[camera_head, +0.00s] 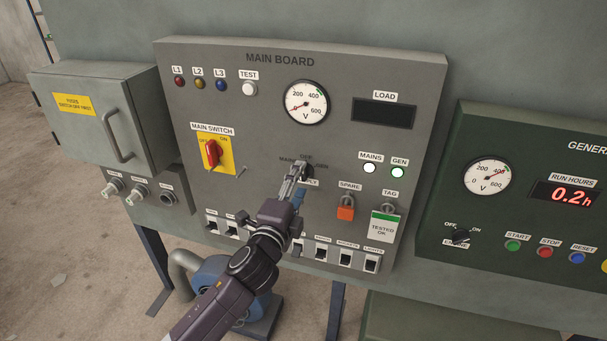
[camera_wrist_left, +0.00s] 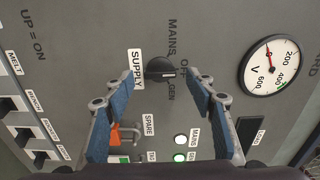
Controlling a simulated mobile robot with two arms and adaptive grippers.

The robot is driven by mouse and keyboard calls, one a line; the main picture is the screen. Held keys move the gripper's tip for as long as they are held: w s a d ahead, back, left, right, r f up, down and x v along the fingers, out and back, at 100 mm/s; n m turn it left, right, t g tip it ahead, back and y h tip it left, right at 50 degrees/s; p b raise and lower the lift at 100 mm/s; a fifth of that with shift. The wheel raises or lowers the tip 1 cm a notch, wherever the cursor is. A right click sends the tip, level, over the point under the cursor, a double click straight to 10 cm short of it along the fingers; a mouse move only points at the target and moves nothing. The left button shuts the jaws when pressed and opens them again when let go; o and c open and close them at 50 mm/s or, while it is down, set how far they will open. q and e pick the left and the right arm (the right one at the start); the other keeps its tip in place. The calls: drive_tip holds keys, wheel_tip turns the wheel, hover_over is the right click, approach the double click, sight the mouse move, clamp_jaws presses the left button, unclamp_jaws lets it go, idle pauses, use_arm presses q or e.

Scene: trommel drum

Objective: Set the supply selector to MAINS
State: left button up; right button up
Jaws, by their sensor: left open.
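The supply selector is a round black knob (camera_wrist_left: 160,70) on the grey main board, with MAINS, OFF and GEN labels around it and a SUPPLY label beside it. Its white mark points toward the OFF and GEN side in the left wrist view; I cannot tell exactly which label it meets. My left gripper (camera_wrist_left: 160,76) is open, its two blue-padded fingers on either side of the knob with gaps. In the head view my left gripper (camera_head: 297,173) is in front of the selector and largely hides it. My right gripper is not in view.
The main switch (camera_head: 211,153), red on yellow, is left of the selector. An orange padlock (camera_head: 345,212) and a TESTED OK tag (camera_head: 384,227) hang to the right. Breaker switches line the bottom. The GEN lamp (camera_head: 399,172) glows green; the MAINS lamp (camera_head: 369,168) looks white.

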sight(305, 172)
use_arm(q)
drive_tip(key=shift+x, duration=1.35)
drive_tip(key=c, duration=1.2)
